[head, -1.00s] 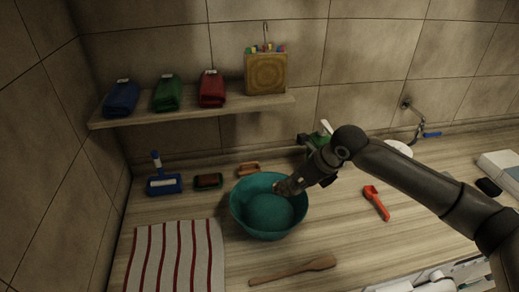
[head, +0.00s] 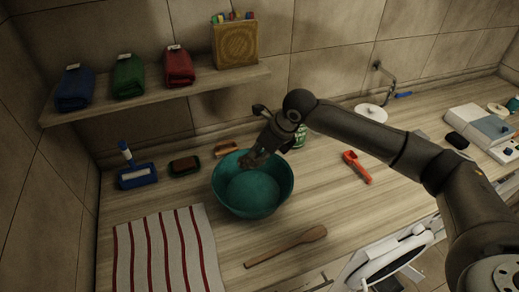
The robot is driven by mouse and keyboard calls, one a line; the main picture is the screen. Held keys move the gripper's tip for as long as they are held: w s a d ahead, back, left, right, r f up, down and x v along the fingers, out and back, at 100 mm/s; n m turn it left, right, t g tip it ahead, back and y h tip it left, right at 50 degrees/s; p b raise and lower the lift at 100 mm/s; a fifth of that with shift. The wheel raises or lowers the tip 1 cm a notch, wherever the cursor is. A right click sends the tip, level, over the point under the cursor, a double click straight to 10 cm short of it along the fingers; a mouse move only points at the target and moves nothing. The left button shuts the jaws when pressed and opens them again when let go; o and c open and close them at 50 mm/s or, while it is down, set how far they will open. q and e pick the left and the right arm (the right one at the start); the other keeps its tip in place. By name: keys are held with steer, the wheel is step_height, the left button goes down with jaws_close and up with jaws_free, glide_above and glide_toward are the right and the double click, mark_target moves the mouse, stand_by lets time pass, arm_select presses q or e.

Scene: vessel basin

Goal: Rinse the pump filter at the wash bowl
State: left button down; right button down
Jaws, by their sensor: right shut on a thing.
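The teal wash bowl (head: 252,196) stands on the wooden counter in the middle of the head view. My right gripper (head: 258,156) reaches down at the bowl's back rim. It is shut on a small dark brownish thing (head: 251,161), likely the pump filter, mostly hidden by the fingers. This thing is over the back inner side of the bowl; I cannot tell whether it touches the wall. My left gripper is out of view.
A red tool (head: 356,167) lies right. A shelf (head: 160,95) hangs above.

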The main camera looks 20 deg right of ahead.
step_height(320, 180, down, 12)
steer(key=b, duration=1)
steer(key=shift+r, duration=0.2)
stand_by(2.1)
step_height(320, 180, up, 10)
steer(key=p, duration=0.9)
steer(key=shift+r+p, duration=0.2)
steer(key=shift+p, duration=0.15)
steer(key=shift+r+p, duration=0.55)
steer(key=shift+r, duration=0.65)
steer(key=shift+r, duration=0.1)
stand_by(0.8)
